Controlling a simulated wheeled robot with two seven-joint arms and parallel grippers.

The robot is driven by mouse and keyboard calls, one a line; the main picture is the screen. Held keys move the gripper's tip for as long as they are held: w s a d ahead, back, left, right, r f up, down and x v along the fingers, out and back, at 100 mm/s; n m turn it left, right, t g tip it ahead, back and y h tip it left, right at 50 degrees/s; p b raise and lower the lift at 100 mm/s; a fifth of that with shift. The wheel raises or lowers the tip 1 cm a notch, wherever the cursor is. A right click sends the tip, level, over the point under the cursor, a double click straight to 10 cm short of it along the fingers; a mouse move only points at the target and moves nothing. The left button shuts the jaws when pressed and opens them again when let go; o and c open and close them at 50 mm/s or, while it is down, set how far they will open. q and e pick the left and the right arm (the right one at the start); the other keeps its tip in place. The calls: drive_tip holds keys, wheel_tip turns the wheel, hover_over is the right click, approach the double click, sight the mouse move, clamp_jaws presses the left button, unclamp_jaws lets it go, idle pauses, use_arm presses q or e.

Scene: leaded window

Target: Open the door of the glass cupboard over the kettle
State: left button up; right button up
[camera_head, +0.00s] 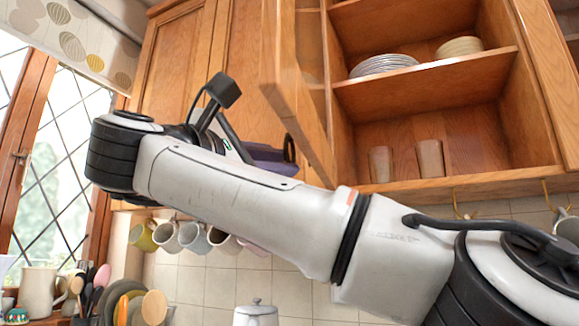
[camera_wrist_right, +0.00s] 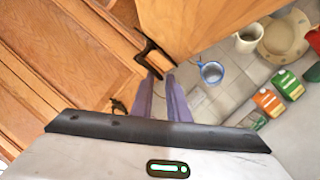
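The cupboard (camera_head: 440,185) over the kettle (camera_head: 256,314) shows its shelves openly. Its left door (camera_head: 284,75) stands swung outward, seen nearly edge-on. In the right wrist view a wooden door panel (camera_wrist_right: 195,22) has a dark handle (camera_wrist_right: 150,48) at its edge. My right gripper (camera_head: 268,155) is at the door's lower part, partly hidden behind my own arm. In the wrist view its two purple fingers (camera_wrist_right: 161,82) are apart, with a gap between them. The fingertips are close to the handle's lower end; whether they touch it is unclear. My left gripper is out of view.
Plates (camera_head: 382,65), bowls (camera_head: 459,47) and two cups (camera_head: 430,158) stand in the cupboard. Several mugs (camera_head: 194,237) hang below the closed cupboard at left. A leaded window (camera_head: 65,150) is at far left. Utensils and plates crowd the counter's left.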

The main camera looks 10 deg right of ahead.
drive_tip(key=v, duration=0.4)
idle(0.4)
